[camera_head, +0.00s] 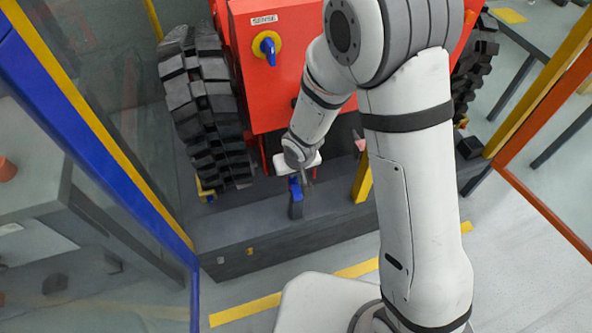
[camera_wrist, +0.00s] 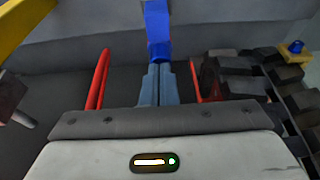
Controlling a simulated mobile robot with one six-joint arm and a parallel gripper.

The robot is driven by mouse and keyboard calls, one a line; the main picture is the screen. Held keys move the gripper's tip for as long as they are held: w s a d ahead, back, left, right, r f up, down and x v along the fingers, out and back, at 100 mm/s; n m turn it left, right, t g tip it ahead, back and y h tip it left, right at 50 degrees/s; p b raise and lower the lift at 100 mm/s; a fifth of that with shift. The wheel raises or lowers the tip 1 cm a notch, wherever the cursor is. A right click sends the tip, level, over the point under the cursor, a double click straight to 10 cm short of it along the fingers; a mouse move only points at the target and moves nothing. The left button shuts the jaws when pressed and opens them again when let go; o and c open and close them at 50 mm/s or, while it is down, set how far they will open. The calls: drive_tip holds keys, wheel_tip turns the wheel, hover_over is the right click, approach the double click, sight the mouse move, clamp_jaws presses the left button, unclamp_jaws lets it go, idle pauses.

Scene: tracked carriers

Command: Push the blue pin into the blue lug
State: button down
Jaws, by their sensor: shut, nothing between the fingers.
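A blue upright part (camera_head: 296,190), which looks like the blue lug, stands on the dark grey beam in the head view. In the wrist view the blue part (camera_wrist: 158,30) lies straight beyond the fingertips. My gripper (camera_head: 307,182) is beside and just above it in the head view. In the wrist view my gripper (camera_wrist: 158,67) is shut and empty, its two grey-blue fingers side by side. The fingertips appear to meet the near end of the blue part; I cannot tell whether they touch. I cannot make out a blue pin separately from the lug.
The dark beam (camera_head: 255,238) runs below a red carrier body (camera_head: 275,90) with a black track (camera_head: 207,110) on the left. A yellow post (camera_head: 362,178) stands right of my gripper. A blue-framed glass panel (camera_head: 100,120) is at left.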

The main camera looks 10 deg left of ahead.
drive_tip(key=shift+f, duration=0.15)
idle(0.3)
wheel_tip(320, 180, up, 4)
drive_tip(key=p, duration=0.3)
drive_tip(key=shift+f, duration=0.15)
drive_tip(key=p+v, duration=0.3)
drive_tip(key=v, duration=0.4)
drive_tip(key=shift+p, duration=0.4)
drive_tip(key=shift+d+f, duration=0.1)
drive_tip(key=d+r+m+h+p, duration=0.1)
drive_tip(key=d+r+m+p, duration=0.25)
drive_tip(key=d+r, duration=1.1)
drive_tip(key=s+d+r+m+p, duration=0.2)
drive_tip(key=s+d+r+p, duration=0.1)
drive_tip(key=s+d+r, duration=0.8)
wheel_tip(320, 180, up, 4)
drive_tip(key=shift+d+f+m+h+p, duration=0.15)
drive_tip(key=shift+m+h+p, duration=0.2)
drive_tip(key=shift+h+p, duration=0.05)
